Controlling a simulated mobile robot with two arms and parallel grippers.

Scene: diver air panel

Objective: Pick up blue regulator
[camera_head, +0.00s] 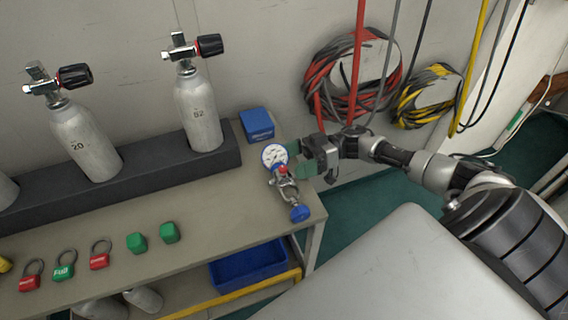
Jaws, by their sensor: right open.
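The regulator (283,184) lies at the right end of the bench. It has a round white gauge (274,155) with a blue rim, a metal body with a red part, and a blue knob (299,213) near the front edge. My right gripper (298,161) comes in from the right, with its green-tipped fingers beside the gauge and upper body. It is open; whether a finger touches the regulator cannot be told. My left gripper is not in view.
Grey cylinders, including one marked 20 (88,143) and one marked B2 (199,112), stand in a dark rack (140,185). A blue box (257,124) sits behind the regulator. Coiled hoses (318,85) hang on the wall.

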